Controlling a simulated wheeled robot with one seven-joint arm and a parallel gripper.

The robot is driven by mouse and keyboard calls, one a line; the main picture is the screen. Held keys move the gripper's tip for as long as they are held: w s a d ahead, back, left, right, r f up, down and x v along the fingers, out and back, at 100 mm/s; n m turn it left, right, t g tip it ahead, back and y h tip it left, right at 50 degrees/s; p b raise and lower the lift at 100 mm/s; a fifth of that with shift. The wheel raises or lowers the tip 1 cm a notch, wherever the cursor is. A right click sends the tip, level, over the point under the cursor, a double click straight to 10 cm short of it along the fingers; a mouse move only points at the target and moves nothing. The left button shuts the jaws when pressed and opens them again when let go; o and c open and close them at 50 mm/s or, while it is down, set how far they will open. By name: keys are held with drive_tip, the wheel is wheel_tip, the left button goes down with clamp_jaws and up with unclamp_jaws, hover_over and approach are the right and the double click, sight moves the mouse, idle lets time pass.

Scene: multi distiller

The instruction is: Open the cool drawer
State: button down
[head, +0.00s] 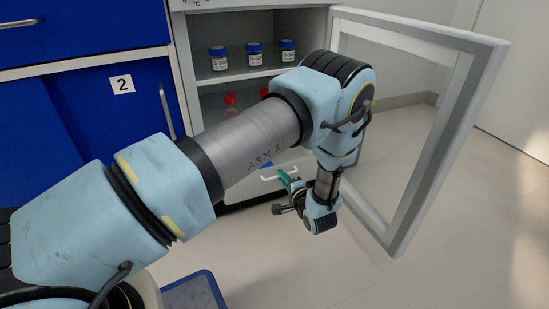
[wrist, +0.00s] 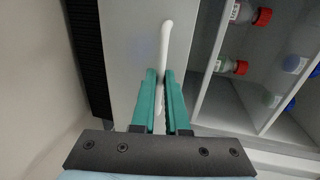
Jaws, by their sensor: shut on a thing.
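The cool drawer's light front (wrist: 125,45) fills the left middle of the wrist view. Its white bar handle (wrist: 165,42) stands out from it. My gripper (wrist: 161,75) has teal fingers on both sides of the handle and is shut on it. In the head view my gripper (head: 287,177) is low under the open cabinet, at the white handle (head: 268,178). My arm hides much of the drawer front there. I cannot tell from these frames whether the drawer stands out from the cabinet.
The glass door (head: 405,130) hangs open to the right, close to my arm. Blue-capped jars (head: 254,54) stand on the shelf above. Red-capped bottles (wrist: 240,67) show in the wrist view. Blue cupboards (head: 90,35) are at left. Floor in front (head: 330,270) is clear.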

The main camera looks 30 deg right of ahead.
drive_tip(key=s+p, duration=0.1)
drive_tip(key=s, duration=0.5)
drive_tip(key=shift+s+a+p, duration=0.4)
drive_tip(key=shift+a, duration=0.05)
drive_tip(key=c, duration=1.2)
unclamp_jaws()
drive_tip(key=shift+c, duration=0.2)
drive_tip(key=p+v, duration=0.3)
drive_tip(key=v, duration=0.7)
drive_tip(key=shift+s, duration=0.4)
